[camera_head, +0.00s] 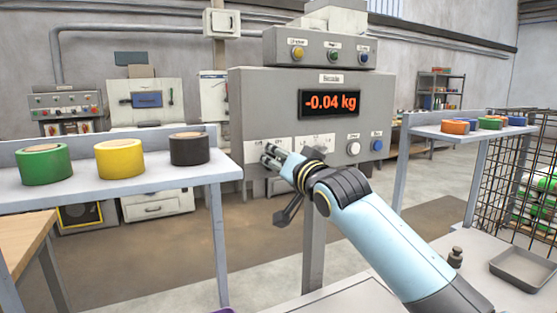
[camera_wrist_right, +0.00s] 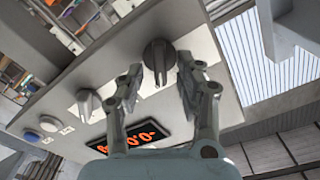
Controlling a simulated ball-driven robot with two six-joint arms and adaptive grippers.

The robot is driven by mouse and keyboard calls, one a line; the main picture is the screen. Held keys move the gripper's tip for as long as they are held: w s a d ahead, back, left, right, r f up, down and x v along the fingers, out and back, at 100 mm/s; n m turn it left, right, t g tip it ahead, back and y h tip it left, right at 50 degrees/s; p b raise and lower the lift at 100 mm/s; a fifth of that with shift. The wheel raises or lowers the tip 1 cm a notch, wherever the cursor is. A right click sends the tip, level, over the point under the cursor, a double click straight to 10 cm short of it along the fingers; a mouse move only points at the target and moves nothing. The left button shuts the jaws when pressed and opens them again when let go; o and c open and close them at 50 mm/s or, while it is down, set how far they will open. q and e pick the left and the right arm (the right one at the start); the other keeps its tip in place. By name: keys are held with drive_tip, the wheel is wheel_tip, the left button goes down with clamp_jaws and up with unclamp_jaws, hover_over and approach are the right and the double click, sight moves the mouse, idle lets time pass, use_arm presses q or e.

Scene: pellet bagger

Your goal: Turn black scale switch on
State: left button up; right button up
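The black scale switch (camera_wrist_right: 158,54) is a dark round knob with a raised grip on the grey scale panel, seen in the right wrist view. In the head view it is hidden behind my right gripper (camera_head: 270,156). In the right wrist view the two fingers of my right gripper (camera_wrist_right: 158,78) are spread, with the knob between and just beyond their tips. I cannot tell whether a finger touches it. The red display (camera_head: 330,103) is lit and reads -0.04 kg. My left gripper is in neither view.
A lighter grey knob (camera_wrist_right: 88,103) sits beside the black one. A white button (camera_head: 353,148) and a blue button (camera_head: 377,146) are further right on the panel. Tape rolls stand on the left shelf (camera_head: 110,187). A grey tray (camera_head: 524,268) lies at lower right.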

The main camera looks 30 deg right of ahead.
drive_tip(key=shift+s, duration=0.1)
drive_tip(key=s, duration=1.1)
drive_tip(key=shift+s+a, duration=0.35)
drive_tip(key=shift+s, duration=0.05)
